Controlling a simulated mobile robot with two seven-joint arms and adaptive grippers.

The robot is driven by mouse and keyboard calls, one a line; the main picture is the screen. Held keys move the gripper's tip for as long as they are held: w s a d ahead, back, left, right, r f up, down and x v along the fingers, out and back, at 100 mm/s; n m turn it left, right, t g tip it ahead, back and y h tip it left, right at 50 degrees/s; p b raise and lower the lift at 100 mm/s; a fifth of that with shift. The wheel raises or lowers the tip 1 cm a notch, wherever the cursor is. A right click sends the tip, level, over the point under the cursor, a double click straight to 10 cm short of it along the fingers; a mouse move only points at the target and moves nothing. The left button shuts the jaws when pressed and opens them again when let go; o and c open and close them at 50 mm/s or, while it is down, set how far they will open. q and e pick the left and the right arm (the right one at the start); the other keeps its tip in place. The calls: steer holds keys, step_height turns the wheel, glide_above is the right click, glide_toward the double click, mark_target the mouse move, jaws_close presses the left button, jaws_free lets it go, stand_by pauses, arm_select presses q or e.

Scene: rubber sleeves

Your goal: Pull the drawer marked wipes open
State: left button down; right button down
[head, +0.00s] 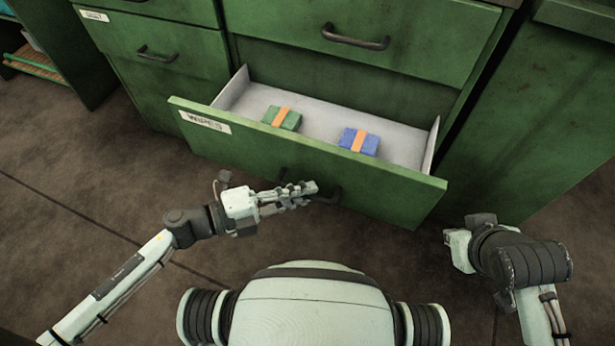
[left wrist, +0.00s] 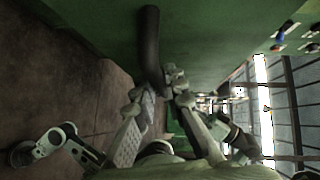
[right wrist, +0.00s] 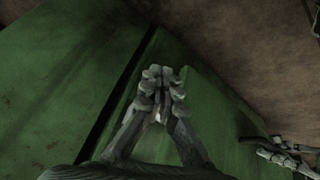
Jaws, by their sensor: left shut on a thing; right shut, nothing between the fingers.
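The green drawer marked wipes (head: 300,160) stands pulled out of the cabinet, its light grey inside open to view. Its white label (head: 206,122) is at the left of the front. Inside lie a green bundle (head: 289,119) and a blue bundle (head: 361,143), each with an orange band. My left gripper (head: 312,187) is at the drawer front, shut on the dark drawer handle (head: 333,196). The handle (left wrist: 151,45) also shows in the left wrist view, between the fingers (left wrist: 160,88). My right gripper (right wrist: 161,78) is shut and empty, near green cabinet surfaces.
A closed drawer with a dark handle (head: 355,38) is above the open one. Another labelled closed drawer (head: 150,45) is to the left. A low shelf (head: 35,62) stands at far left. The brown floor (head: 70,190) is clear before the cabinet.

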arm_select(q)
steer(key=shift+s+a, duration=0.2)
steer(key=shift+s, duration=0.05)
arm_select(e)
steer(key=shift+s+d+f, duration=0.1)
steer(key=shift+s+d, duration=0.1)
steer(key=shift+s, duration=0.1)
arm_select(q)
steer(key=c, duration=1.6)
jaws_free()
steer(key=v, duration=1.2)
steer(key=shift+s, duration=0.1)
